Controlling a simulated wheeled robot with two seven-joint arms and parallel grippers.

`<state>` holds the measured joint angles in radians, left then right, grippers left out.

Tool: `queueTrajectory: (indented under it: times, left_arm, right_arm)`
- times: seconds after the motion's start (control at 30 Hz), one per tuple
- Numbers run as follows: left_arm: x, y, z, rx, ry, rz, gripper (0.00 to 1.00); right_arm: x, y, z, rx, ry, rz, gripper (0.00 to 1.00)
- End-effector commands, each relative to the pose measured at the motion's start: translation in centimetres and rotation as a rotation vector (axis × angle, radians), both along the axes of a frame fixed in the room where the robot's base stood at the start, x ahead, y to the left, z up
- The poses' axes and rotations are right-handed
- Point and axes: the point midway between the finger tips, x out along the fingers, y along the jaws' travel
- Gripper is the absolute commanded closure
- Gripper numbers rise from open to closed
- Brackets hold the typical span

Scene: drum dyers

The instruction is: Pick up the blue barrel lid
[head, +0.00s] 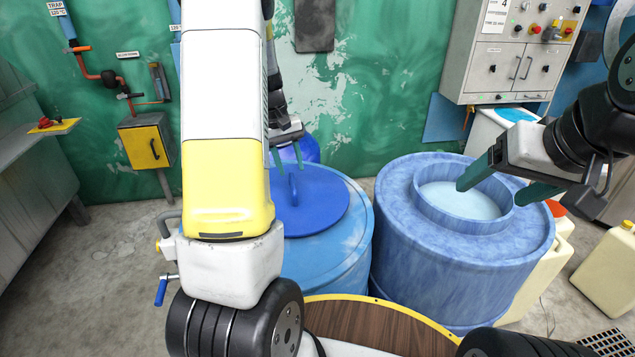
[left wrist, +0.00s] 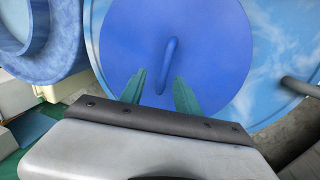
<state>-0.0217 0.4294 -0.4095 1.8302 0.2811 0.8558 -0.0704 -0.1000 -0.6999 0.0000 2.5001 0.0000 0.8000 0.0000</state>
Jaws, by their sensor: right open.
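The blue barrel lid (head: 325,205) is a round, darker blue disc with an upright loop handle (head: 293,188). It lies on the left blue barrel (head: 345,250), and my left arm hides its left part. My left gripper (head: 289,166) is open and empty, pointing down at the lid close to the handle. In the left wrist view, the lid (left wrist: 215,45) fills the middle and its handle (left wrist: 167,65) shows between and beyond the two green fingers (left wrist: 159,78). I cannot tell whether they touch it. My right gripper (head: 495,187) is open and empty over the right barrel.
The right blue barrel (head: 420,245) is open at the top with pale liquid (head: 460,200) inside. Pale jerrycans (head: 608,265) stand at the right. A control cabinet (head: 510,65) and a yellow box (head: 146,145) hang on the green wall. The floor at left is clear.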

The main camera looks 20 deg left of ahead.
Motion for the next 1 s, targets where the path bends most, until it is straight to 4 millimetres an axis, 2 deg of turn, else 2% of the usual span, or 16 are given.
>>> queueTrajectory:
  times: [0.43,0.57,0.77,0.97,1.0]
  left_arm:
    - [0.1,-0.4,-6.0,-0.001,0.003,-0.001,0.61]
    - [0.2,-0.5,-6.7,0.0,0.0,0.0,0.61]
    - [0.3,-0.5,-6.8,0.0,0.0,-0.001,0.61]
    - [0.3,-0.5,-6.7,0.001,-0.001,-0.001,0.98]
    - [0.3,-0.5,-6.7,0.001,-0.001,-0.001,1.0]
  right_arm:
    - [0.0,0.0,0.0,0.0,0.0,0.0,0.23]
    - [0.0,0.0,0.0,0.0,0.0,0.0,0.23]
    - [0.0,0.0,0.0,0.0,0.0,0.0,0.23]
    - [0.0,0.0,0.0,0.0,0.0,0.0,0.23]
    - [0.0,0.0,0.0,0.0,0.0,0.0,0.23]
